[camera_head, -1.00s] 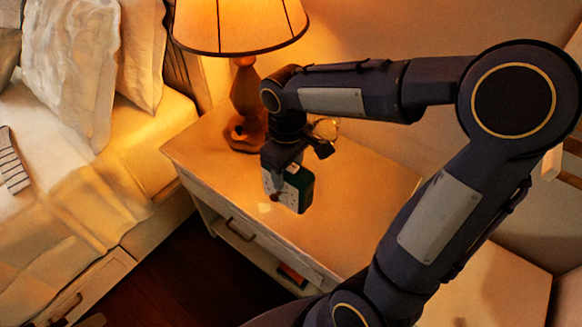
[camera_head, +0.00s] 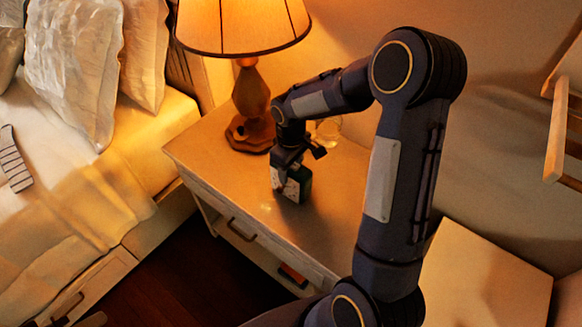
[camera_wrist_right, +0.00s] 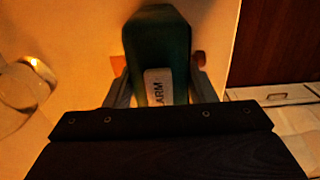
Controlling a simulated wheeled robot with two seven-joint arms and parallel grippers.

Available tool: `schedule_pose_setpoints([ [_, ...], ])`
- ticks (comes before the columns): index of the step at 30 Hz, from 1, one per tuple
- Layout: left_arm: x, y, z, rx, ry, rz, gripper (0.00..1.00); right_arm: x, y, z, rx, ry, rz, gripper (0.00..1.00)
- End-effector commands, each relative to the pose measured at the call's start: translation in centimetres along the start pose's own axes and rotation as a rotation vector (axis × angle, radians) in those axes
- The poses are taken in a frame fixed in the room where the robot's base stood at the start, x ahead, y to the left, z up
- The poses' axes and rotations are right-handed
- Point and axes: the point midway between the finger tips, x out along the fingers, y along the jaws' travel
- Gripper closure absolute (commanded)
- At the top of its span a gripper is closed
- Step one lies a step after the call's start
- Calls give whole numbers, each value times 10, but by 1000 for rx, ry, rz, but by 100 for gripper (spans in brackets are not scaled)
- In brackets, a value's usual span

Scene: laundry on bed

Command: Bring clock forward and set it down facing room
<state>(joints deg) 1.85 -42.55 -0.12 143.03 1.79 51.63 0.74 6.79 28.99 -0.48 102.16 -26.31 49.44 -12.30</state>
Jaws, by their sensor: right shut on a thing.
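The clock (camera_head: 297,186) is a small dark green box with a pale face, upright at the nightstand's top, near its front edge in the head view. Its face is turned toward the front left, the side of the drawer and bed. My right gripper (camera_head: 281,178) is shut on the clock from above and hides part of it. In the right wrist view the green clock (camera_wrist_right: 158,45) sits between the fingers, with a pale button marked "ARM" on top. Whether its base touches the nightstand (camera_head: 215,155) is hard to tell. My left gripper is out of view.
A lit lamp (camera_head: 250,105) stands at the back left of the nightstand. A glass object (camera_head: 328,130) stands behind my right wrist and also shows in the wrist view (camera_wrist_right: 22,85). The bed (camera_head: 70,200) is to the left. The nightstand's front left top is clear.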

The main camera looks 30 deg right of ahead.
Motion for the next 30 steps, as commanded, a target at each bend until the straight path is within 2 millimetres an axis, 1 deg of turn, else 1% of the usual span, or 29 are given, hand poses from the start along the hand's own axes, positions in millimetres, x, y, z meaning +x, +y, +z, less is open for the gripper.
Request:
schedule_pose_setpoints([
  [6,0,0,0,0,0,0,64,-1,0,0,0,3,2,85],
  [10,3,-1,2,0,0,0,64,4,0,0,0,3,2,85],
  [11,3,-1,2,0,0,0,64,4,0,0,0,1,1,48],
  [15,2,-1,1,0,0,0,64,3,0,0,0,1,1,30],
  [16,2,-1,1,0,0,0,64,3,0,0,0,1,1,27],
  [24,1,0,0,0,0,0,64,1,0,0,0,2,1,27],
  [28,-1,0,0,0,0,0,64,-8,1,-1,0,5,3,27],
  [30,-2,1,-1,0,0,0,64,-20,1,-1,0,7,4,27],
])
